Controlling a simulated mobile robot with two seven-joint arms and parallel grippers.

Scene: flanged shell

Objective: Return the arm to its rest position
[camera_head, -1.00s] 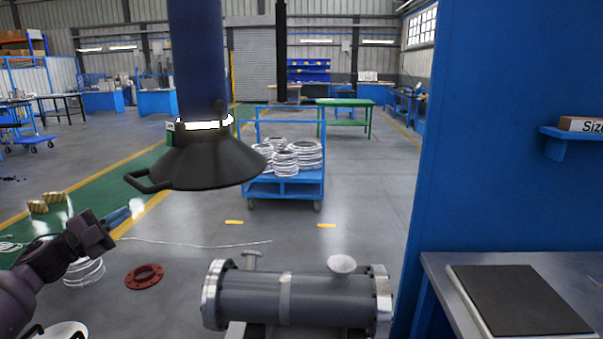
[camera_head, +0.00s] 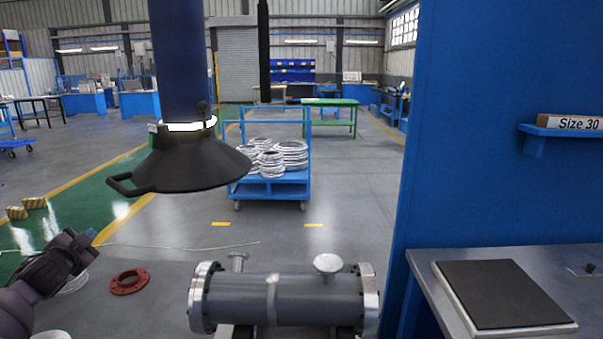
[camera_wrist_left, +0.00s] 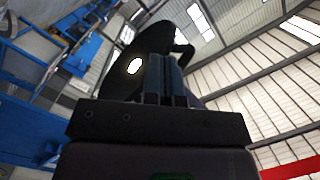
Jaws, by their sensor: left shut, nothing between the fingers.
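My left arm comes in at the lower left of the head view, and its gripper (camera_head: 90,234) is held over the floor there, apart from everything around it. In the left wrist view the two fingers (camera_wrist_left: 165,75) are together, with nothing between them. Behind them is the dark hood (camera_wrist_left: 125,72), with the roof beyond. The grey flanged shell (camera_head: 285,299) lies horizontally at the bottom middle of the head view, well to the right of the gripper. My right gripper is not seen.
The extraction hood (camera_head: 190,165) hangs at upper left. A red flange ring (camera_head: 129,281) lies on the floor. A blue cart (camera_head: 270,189) carries coiled rings. A blue wall (camera_head: 480,130) and a bench with a dark pad (camera_head: 500,290) are at right.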

